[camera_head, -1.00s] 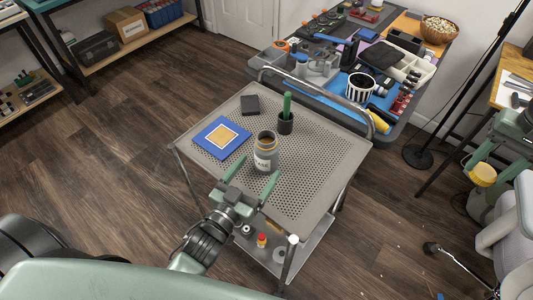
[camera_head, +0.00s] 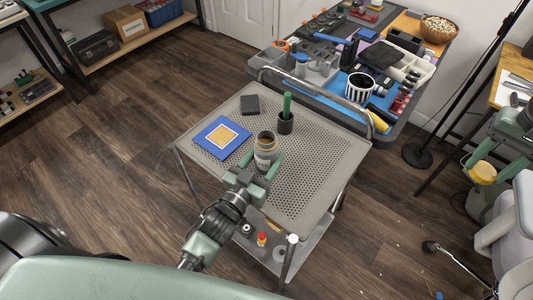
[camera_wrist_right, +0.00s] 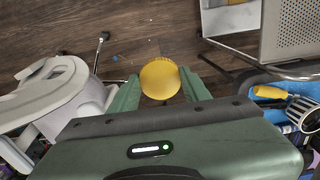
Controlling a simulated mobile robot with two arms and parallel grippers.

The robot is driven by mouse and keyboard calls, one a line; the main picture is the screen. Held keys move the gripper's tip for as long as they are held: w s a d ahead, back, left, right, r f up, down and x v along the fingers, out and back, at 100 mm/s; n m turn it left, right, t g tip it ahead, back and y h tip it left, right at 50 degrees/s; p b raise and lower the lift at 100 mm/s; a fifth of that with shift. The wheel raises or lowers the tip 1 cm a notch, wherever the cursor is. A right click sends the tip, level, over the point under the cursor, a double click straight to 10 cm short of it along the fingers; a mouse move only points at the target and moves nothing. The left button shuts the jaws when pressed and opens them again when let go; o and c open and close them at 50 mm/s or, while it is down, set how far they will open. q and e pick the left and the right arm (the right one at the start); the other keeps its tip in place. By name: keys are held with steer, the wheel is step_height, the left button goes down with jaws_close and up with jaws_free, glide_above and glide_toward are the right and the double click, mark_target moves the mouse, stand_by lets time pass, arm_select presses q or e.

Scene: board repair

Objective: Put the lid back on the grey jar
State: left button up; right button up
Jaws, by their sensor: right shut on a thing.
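The grey jar (camera_head: 265,148), open at the top with a pale label, stands upright on the perforated cart top (camera_head: 310,180). My left gripper (camera_head: 266,157) has one finger on each side of the jar; I cannot tell whether they press on it. The yellow round lid (camera_head: 483,176) is at the right, held off the cart in my right gripper (camera_head: 484,163). In the right wrist view the lid (camera_wrist_right: 160,79) sits between the two green fingers of the right gripper (camera_wrist_right: 160,92), which is shut on it.
A blue square with a tan centre (camera_head: 221,137), a dark box (camera_head: 250,104) and a black cup with a green-handled tool (camera_head: 286,123) stand near the jar. The front right of the cart top is clear. A cluttered workbench (camera_head: 252,72) stands behind the cart's handle (camera_head: 320,92).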

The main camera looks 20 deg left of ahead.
arm_select(q)
jaws_close()
steer(key=shift+r, duration=0.1)
